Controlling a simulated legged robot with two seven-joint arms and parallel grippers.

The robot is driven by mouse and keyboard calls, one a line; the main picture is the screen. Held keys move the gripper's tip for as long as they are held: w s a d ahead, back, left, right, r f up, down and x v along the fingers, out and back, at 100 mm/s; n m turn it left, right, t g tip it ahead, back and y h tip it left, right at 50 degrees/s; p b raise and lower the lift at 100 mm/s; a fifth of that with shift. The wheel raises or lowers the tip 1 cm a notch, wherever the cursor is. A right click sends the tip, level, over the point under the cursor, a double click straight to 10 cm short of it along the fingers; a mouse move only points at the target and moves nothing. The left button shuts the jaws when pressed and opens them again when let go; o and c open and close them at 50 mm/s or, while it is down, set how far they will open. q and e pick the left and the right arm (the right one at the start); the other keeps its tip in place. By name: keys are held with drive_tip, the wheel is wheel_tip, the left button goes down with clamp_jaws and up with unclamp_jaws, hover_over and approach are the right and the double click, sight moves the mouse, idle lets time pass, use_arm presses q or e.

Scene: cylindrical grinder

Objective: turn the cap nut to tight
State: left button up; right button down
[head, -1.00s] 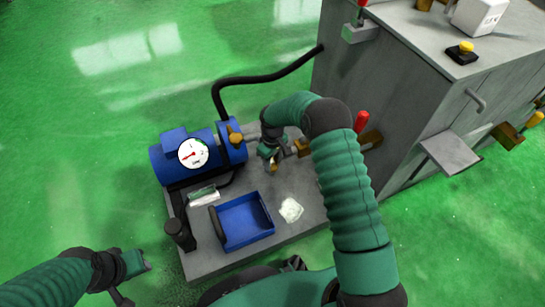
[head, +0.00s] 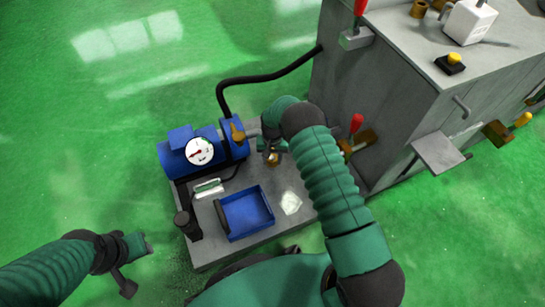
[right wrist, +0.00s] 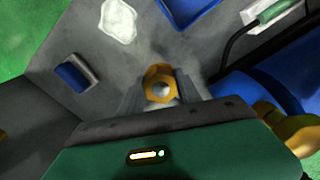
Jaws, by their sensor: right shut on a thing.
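The cap nut (right wrist: 158,82) is a brass hexagonal piece with a grey rounded centre, seen end-on in the right wrist view. My right gripper (right wrist: 160,92) is shut on it, with one grey finger on each side. In the head view the right gripper (head: 272,155) is low over the grey base plate, just right of the blue pump, and the brass nut (head: 274,159) shows small there. My left gripper (head: 143,245) hangs over the green floor at lower left, away from the pump; its fingers are too unclear to read.
The blue pump (head: 178,152) carries a round gauge (head: 200,151) and a black hose (head: 270,78). A blue tray (head: 247,213), a white cloth (head: 290,202) and a black cylinder (head: 187,225) are on the base plate (head: 215,257). The grey machine cabinet (head: 365,100) stands at right.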

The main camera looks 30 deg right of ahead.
drive_tip(key=shift+m, duration=0.5)
drive_tip(key=c, duration=0.8)
unclamp_jaws()
drive_tip(key=shift+c, duration=0.2)
wheel_tip(320, 180, up, 17)
drive_tip(key=p, duration=0.8)
drive_tip(key=shift+f, duration=0.1)
